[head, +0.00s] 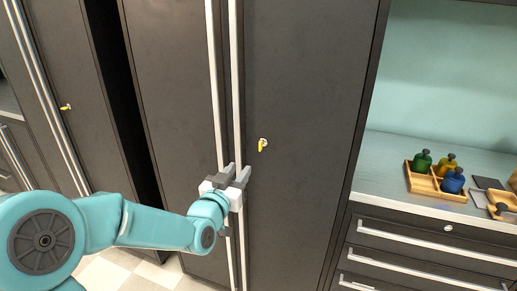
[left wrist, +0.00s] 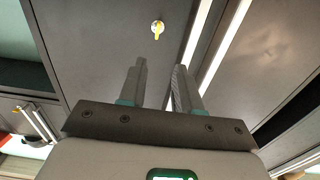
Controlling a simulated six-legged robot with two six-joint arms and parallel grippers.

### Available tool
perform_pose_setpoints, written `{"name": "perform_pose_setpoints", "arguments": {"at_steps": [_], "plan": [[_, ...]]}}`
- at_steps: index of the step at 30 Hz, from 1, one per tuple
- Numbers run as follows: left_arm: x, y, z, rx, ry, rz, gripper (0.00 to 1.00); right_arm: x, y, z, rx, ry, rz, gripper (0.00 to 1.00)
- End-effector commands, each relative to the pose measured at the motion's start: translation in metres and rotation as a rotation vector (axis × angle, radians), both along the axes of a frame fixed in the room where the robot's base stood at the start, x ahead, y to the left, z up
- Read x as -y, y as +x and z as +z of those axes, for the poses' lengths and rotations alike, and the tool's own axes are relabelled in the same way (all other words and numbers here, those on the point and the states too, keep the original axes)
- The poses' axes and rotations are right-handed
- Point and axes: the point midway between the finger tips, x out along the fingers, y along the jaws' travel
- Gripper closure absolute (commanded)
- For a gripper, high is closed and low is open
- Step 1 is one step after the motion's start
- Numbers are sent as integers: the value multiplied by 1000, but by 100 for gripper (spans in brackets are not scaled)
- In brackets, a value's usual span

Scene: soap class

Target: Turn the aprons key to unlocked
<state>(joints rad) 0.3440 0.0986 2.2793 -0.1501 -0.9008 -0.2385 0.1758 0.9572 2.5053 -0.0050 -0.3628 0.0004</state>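A small yellow key (head: 262,145) sits in a round lock on the dark cabinet door, just right of the long vertical handles, in the head view. The same key (left wrist: 158,28) shows near the top centre of the left wrist view, beyond the fingertips. My left gripper (head: 240,172) is below and left of this key, close to the handles, and does not touch the key. Its fingers (left wrist: 158,76) stand apart with nothing between them. Another yellow key (head: 66,107) is in a door at the far left. No apron label is readable. My right gripper is not seen.
Long metal handles (head: 238,95) run down the cabinet doors beside my left gripper. At the right, a counter holds a wooden tray (head: 443,191) with green, yellow and blue bottles. Drawers (head: 430,240) with bar handles are below it.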

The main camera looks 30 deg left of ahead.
Motion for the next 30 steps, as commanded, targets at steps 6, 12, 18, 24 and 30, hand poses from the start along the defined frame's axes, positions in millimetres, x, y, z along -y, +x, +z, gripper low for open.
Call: {"name": "perform_pose_setpoints", "arguments": {"at_steps": [6,12,18,24,30], "plan": [[-5,49,2,-5,-2,-3,67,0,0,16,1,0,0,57],[-12,92,2,-3,-3,-6,67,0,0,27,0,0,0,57],[-19,121,1,-4,-4,-7,67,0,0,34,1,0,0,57],[-23,131,0,-4,-3,-6,67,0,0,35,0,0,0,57],[-25,133,-1,-5,-3,-6,67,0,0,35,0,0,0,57]]}}
